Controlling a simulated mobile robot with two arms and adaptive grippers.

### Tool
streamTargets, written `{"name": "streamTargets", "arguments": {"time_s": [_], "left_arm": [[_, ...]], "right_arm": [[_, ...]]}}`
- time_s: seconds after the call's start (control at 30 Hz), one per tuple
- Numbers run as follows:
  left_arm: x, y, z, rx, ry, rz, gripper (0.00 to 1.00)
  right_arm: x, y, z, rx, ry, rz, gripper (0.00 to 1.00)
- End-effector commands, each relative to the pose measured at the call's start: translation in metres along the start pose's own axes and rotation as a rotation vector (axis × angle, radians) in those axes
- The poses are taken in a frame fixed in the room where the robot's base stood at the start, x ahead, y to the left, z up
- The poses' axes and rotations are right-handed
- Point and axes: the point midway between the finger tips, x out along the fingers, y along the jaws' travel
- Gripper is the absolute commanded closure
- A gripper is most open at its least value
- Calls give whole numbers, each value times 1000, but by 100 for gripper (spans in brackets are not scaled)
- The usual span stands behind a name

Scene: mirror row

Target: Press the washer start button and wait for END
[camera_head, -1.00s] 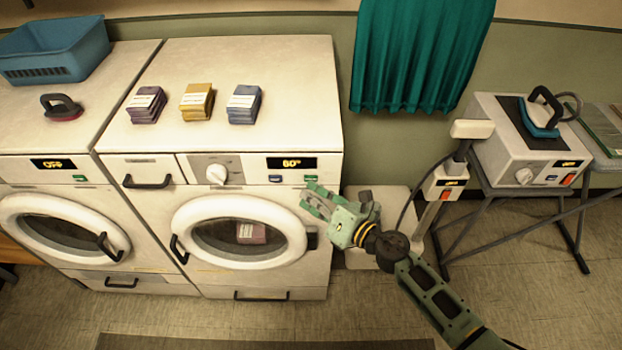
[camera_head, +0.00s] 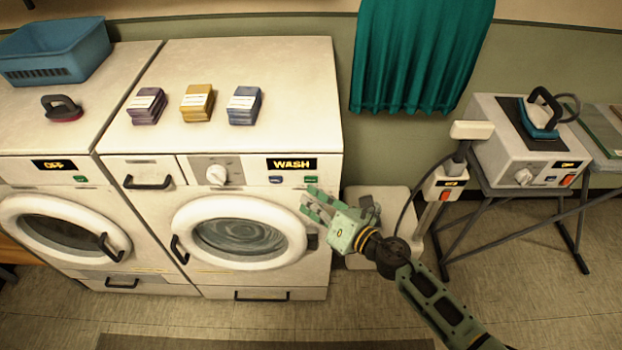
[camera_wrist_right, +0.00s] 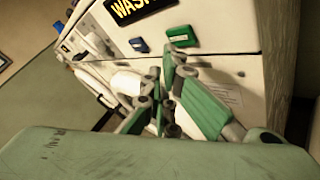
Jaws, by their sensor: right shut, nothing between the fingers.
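The right-hand washer (camera_head: 253,100) shows WASH on its display (camera_head: 291,164). Its round door (camera_head: 240,233) is shut, and the drum behind the glass looks blurred. A blue button (camera_head: 275,180) and a green button (camera_head: 310,179) sit below the display. In the right wrist view the blue button (camera_wrist_right: 139,45) and green button (camera_wrist_right: 182,36) lie just beyond my fingers. My right gripper (camera_head: 310,198) is shut and empty, in front of the panel just below the green button. It also shows in the right wrist view (camera_wrist_right: 168,60); I cannot tell whether it touches the button. My left gripper is not in view.
A second washer (camera_head: 60,130) at left reads OFF, with a blue basket (camera_head: 56,50) on top. An iron (camera_head: 541,113) rests on a box on a stand at right.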

Motion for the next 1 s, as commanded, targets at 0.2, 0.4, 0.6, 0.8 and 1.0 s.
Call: {"name": "streamTargets", "arguments": {"time_s": [0.2,0.4,0.6,0.8,1.0], "left_arm": [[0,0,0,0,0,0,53],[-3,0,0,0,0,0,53],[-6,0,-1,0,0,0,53],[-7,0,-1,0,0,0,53],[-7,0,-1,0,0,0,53]], "right_arm": [[0,0,0,0,1,0,100],[-9,7,-7,2,2,1,100],[-24,17,-18,1,2,0,100],[-34,24,-25,0,1,0,100],[-35,26,-26,0,1,1,100]]}}
